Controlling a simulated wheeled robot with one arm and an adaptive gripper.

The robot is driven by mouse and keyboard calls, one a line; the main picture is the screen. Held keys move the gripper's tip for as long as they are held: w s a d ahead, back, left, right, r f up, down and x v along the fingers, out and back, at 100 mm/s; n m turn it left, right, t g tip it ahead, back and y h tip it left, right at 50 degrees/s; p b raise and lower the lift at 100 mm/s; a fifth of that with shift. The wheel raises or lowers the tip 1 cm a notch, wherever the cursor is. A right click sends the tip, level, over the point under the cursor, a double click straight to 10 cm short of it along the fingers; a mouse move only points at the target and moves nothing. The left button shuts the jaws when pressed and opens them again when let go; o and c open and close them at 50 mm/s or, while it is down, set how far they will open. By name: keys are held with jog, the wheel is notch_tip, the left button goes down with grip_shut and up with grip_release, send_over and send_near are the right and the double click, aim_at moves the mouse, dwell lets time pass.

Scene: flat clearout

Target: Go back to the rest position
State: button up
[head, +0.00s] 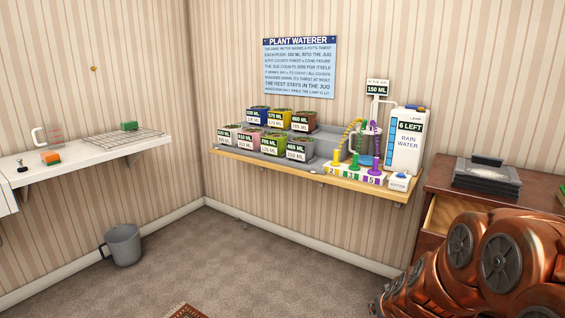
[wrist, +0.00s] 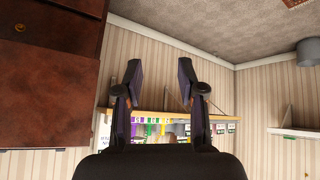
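My gripper (wrist: 158,82) shows in the wrist view with its two dark fingers spread apart and nothing between them. Beyond and between the fingers is the wooden wall shelf (wrist: 155,112), which appears upside down there. The gripper itself does not show in the head view. There, my copper-coloured arm (head: 480,265) is folded at the lower right, in front of the dresser.
The shelf (head: 310,177) holds several plant pots (head: 270,143), coloured hoses and a rain water tank (head: 406,140). A brown dresser (head: 437,187) stands right, close to my arm. A white counter (head: 90,160) is left, a grey bucket (head: 123,245) below it. The middle carpet is clear.

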jog(key=s+a+r+g+y, duration=0.35)
jog(key=s+a, duration=0.55)
jog(key=s, duration=0.4)
jog(key=s+d+r+g+h, duration=0.1)
jog(key=s+r+g, duration=0.15)
jog(key=s, duration=0.75)
jog(key=s+r+g+h, duration=0.15)
jog(key=s+g, duration=0.25)
jog(key=s, duration=0.7)
notch_tip(320, 180, up, 22)
jog(key=p, duration=2.1)
jog(key=shift+s+d+r, duration=0.15)
jog(key=shift+s+r, duration=0.1)
jog(key=shift+s, duration=0.2)
